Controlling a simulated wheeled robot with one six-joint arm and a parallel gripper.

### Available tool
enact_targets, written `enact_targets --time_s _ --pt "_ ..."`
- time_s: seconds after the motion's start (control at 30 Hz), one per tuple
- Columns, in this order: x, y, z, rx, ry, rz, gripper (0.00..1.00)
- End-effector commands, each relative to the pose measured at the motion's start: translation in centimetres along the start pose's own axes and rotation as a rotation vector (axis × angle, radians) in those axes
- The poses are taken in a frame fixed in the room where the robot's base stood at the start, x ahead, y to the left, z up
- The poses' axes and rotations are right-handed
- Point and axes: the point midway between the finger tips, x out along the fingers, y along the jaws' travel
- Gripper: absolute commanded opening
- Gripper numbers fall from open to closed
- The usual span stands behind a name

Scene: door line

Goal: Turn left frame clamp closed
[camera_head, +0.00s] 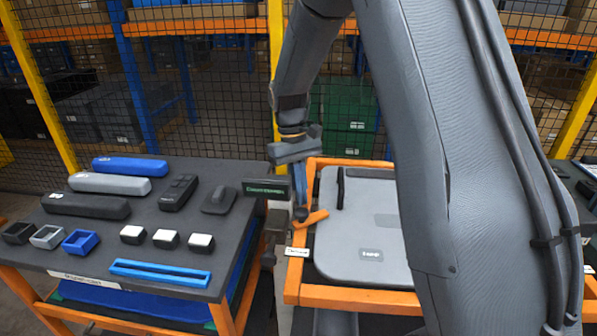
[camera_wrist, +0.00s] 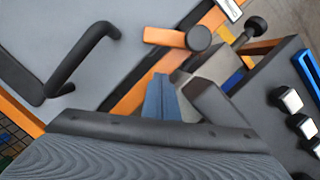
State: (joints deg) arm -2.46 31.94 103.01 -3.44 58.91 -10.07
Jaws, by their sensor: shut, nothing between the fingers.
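The left frame clamp (camera_head: 317,217) is an orange lever with a dark round pivot, on the left side of the orange frame. In the wrist view its lever (camera_wrist: 163,38) runs from the pivot (camera_wrist: 199,39) across the frame rail toward the grey door panel (camera_head: 350,230). The panel has a black handle (camera_wrist: 75,68). My gripper (camera_head: 300,198) is shut and empty, pointing down close to the clamp's pivot. In the wrist view its blue fingertips (camera_wrist: 160,84) appear beside the lever, with a visible gap. Its height relative to the lever is unclear.
A dark table (camera_head: 130,235) at left holds long cases, small blocks, open boxes and a blue tray (camera_head: 160,273). A dark labelled sign (camera_head: 265,190) stands close left of my gripper. A mesh fence (camera_head: 200,90) with shelving is behind. My arm hides the panel's right side.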

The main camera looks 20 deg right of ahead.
Motion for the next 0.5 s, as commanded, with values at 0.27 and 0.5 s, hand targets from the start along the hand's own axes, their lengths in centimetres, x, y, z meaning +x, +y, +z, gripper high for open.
enact_targets --time_s 0.27,0.5 --pt "0.4 0.0 3.3 0.001 0.001 0.000 0.00" --pt "0.6 0.0 3.7 0.001 0.001 0.000 0.00"
